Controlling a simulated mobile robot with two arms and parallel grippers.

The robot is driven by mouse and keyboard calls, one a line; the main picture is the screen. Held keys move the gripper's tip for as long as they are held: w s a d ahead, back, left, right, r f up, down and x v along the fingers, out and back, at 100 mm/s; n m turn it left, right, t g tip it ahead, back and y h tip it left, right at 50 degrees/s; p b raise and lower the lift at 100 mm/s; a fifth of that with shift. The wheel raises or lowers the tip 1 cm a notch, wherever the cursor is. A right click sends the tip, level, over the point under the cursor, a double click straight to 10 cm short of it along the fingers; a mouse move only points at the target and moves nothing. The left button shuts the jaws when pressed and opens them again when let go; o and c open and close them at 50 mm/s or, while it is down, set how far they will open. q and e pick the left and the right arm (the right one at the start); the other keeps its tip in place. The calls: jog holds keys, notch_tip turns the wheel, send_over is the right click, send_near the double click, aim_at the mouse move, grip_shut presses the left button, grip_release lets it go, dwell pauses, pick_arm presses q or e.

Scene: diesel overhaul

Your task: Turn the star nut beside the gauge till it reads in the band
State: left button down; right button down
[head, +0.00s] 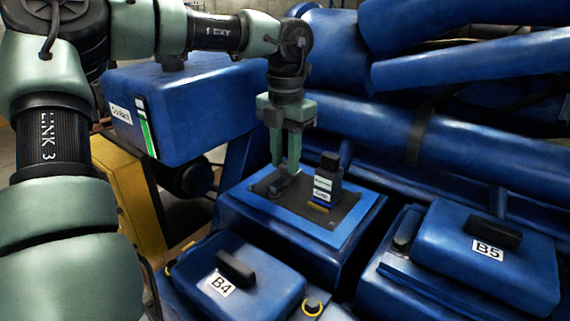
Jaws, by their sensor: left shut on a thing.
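My left gripper (285,168) comes down from above, upright, over the blue-rimmed plate (355,222) in the middle of the head view. Its fingers are shut on the small dark star nut (275,187) at the left part of the plate. The fingers partly hide the nut. The gauge (326,187), a small dark block with white and blue labels, stands upright on the plate just right of the fingers, apart from them. Its reading is too small to tell. My right gripper is not in view.
Blue covers B4 (262,278) and B5 (535,265), each with a black handle, lie in front and to the right. A blue coolant box (190,97) stands behind left. Thick blue pipes (480,140) run behind the plate. A yellow panel (130,190) is at left.

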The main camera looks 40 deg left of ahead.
aim_at(286, 165)
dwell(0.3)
pick_arm(q)
jog(key=c, duration=1.1)
grip_release()
jog(key=shift+w, duration=0.1)
notch_tip(286, 165, up, 8)
jog(key=shift+f+b, duration=0.1)
jog(key=shift+b, duration=0.8)
jog(key=shift+f, duration=0.1)
